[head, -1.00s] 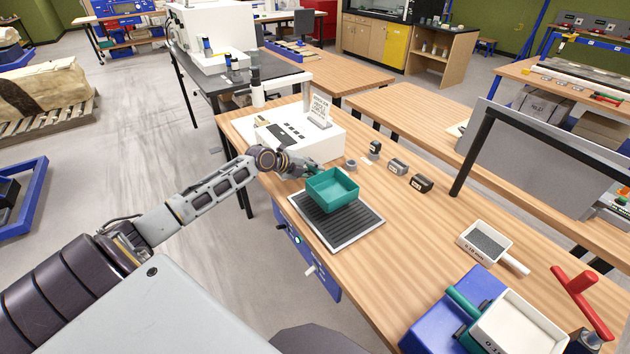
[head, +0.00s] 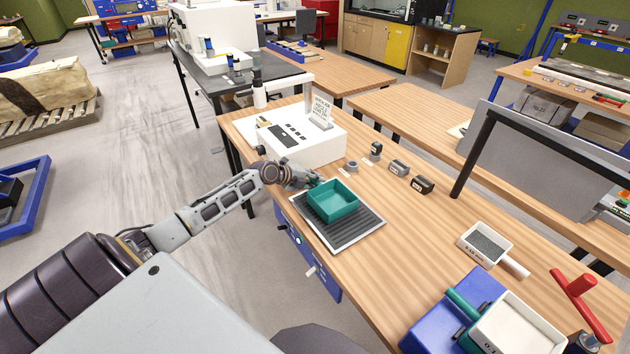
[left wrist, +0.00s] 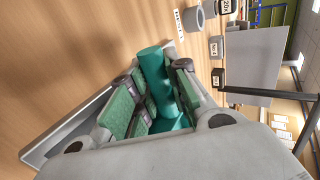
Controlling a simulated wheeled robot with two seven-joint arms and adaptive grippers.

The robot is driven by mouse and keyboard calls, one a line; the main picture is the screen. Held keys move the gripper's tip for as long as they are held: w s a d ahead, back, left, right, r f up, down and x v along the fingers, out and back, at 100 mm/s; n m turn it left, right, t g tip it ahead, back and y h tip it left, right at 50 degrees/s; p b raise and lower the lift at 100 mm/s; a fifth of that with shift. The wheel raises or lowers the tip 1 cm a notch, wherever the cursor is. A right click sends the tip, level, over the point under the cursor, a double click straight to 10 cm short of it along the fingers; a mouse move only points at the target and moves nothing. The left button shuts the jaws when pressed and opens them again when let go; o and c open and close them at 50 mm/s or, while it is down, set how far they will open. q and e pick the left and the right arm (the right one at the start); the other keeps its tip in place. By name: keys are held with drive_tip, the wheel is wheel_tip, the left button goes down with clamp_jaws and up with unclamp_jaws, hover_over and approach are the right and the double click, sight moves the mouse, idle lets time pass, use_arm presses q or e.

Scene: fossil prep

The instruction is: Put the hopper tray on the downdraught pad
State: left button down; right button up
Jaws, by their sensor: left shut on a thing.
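The teal hopper tray (head: 333,202) is an open box over the dark ribbed downdraught pad (head: 345,238) with its pale frame. It looks level and at or very near the pad's surface; I cannot tell whether it fully rests there. My left gripper (head: 312,184) is at the tray's far left side. In the left wrist view, the green-padded fingers of my left gripper (left wrist: 152,102) are shut on a teal part of the tray (left wrist: 164,75). The pad's edge (left wrist: 70,125) shows beside the fingers. My right gripper is not in view.
A white box unit (head: 318,148) with a sign stands behind the pad. Small dark blocks (head: 422,184) sit to its right. Bare wood lies right of the pad.

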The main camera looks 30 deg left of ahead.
use_arm(q)
drive_tip(key=shift+f, duration=0.1)
idle(0.3)
drive_tip(key=c, duration=1.6)
unclamp_jaws()
drive_tip(key=shift+c, duration=0.2)
drive_tip(key=shift+r, duration=0.2)
drive_tip(key=shift+v, duration=1.05)
drive_tip(key=v, duration=0.9)
drive_tip(key=shift+s+b, duration=0.35)
drive_tip(key=shift+b, duration=0.1)
drive_tip(key=shift+a+r, duration=0.1)
drive_tip(key=shift+r, duration=0.1)
